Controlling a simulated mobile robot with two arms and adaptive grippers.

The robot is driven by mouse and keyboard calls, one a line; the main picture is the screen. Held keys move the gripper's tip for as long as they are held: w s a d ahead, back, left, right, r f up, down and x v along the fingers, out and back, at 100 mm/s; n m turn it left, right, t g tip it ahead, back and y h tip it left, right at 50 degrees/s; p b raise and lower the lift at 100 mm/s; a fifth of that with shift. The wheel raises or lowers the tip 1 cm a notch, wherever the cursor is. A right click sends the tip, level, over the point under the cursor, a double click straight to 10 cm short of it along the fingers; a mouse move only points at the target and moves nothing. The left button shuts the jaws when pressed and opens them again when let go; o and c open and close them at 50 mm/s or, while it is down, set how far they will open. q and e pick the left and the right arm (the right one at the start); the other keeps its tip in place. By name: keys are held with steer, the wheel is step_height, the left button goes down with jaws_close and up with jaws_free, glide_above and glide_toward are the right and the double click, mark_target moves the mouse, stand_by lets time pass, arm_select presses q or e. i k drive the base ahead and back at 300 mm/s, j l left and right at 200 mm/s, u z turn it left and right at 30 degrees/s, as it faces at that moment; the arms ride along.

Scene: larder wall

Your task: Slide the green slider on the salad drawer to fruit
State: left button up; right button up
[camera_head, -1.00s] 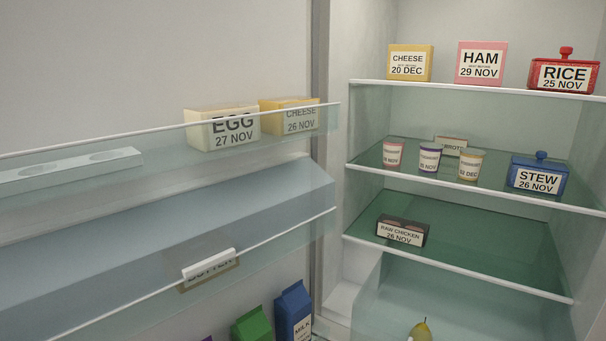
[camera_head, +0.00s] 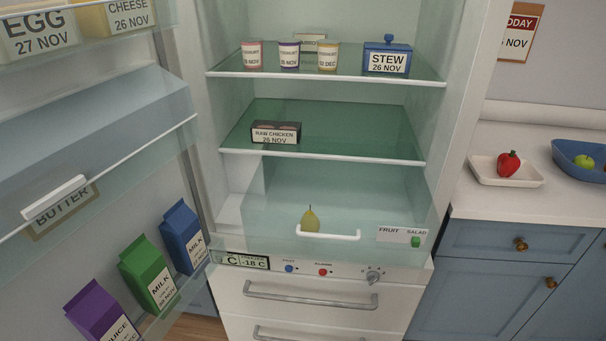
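The salad drawer (camera_head: 270,236) is the clear bin at the bottom of the fridge, with a white bar handle (camera_head: 328,236) on its front. A white label strip (camera_head: 392,233) at the right of its front reads FRUIT on the left and SALAD on the right. The green slider (camera_head: 416,241) sits at the strip's right end, under SALAD. A yellow-green pear (camera_head: 310,218) shows inside the drawer, behind the handle. Neither of my grippers is in view.
The open fridge door with an egg box (camera_head: 38,36), butter (camera_head: 62,212) and cartons (camera_head: 147,272) fills the left. Below the drawer are a control panel with a knob (camera_head: 373,276) and freezer drawers (camera_head: 310,297). A counter (camera_head: 480,201) stands at the right.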

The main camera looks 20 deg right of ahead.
mark_target(415, 241)
steer(key=z, duration=1.55)
